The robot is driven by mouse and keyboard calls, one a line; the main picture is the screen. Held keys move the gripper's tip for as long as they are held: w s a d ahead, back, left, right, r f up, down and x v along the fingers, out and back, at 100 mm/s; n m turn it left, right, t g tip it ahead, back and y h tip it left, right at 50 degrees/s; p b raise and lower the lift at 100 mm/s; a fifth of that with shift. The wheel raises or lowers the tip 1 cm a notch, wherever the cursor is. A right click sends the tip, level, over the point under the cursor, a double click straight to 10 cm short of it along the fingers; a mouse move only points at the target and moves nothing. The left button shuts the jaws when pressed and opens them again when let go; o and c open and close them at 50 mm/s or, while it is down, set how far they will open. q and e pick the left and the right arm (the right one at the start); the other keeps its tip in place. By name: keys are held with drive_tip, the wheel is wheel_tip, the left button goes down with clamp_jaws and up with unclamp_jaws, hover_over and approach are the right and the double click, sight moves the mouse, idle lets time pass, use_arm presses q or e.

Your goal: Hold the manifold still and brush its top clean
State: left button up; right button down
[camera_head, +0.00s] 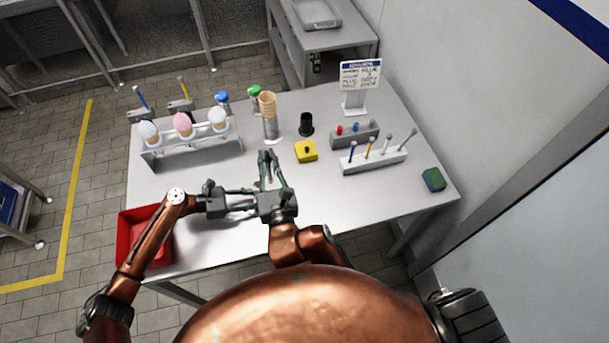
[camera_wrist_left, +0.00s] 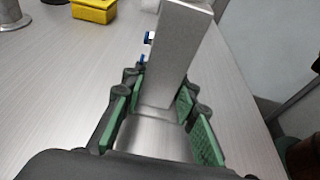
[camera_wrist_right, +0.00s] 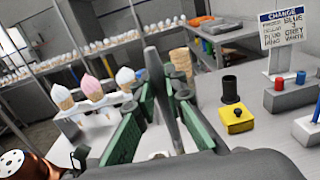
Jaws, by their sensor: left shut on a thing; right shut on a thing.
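My left gripper (camera_head: 240,200) points right beside my right gripper (camera_head: 268,160) over the table's near side. In the left wrist view a plain grey metal piece (camera_wrist_left: 178,50) stands between its green pads, and the jaws are shut on it. In the right wrist view a slim, tapered grey bar (camera_wrist_right: 160,95) is between the green pads of the right gripper, shut on it. I cannot tell whether either piece is the manifold or a brush. A grey block (camera_head: 352,137) with red and blue knobs stands on the right. A pale rack (camera_head: 374,161) beside it holds several thin upright tools.
A cone rack (camera_head: 190,148) stands at the left, a cone stack (camera_head: 268,105) at the back. A black cup (camera_head: 306,124) and a yellow box (camera_head: 306,151) are ahead. A red tray (camera_head: 130,225) is at the near left; a green-blue block (camera_head: 434,179) is at the right edge.

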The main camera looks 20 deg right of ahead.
drive_tip(key=a+r, duration=0.4)
drive_tip(key=a, duration=0.1)
drive_tip(key=shift+w+a+r+n+y, duration=0.2)
drive_tip(key=shift+r+n+y, duration=0.1)
drive_tip(key=shift+f, duration=2.4)
drive_tip(key=shift+f, duration=0.6)
drive_tip(key=shift+d, duration=0.15)
drive_tip(key=shift+d, duration=0.95)
drive_tip(key=shift+a, duration=0.1)
drive_tip(key=shift+a, duration=1)
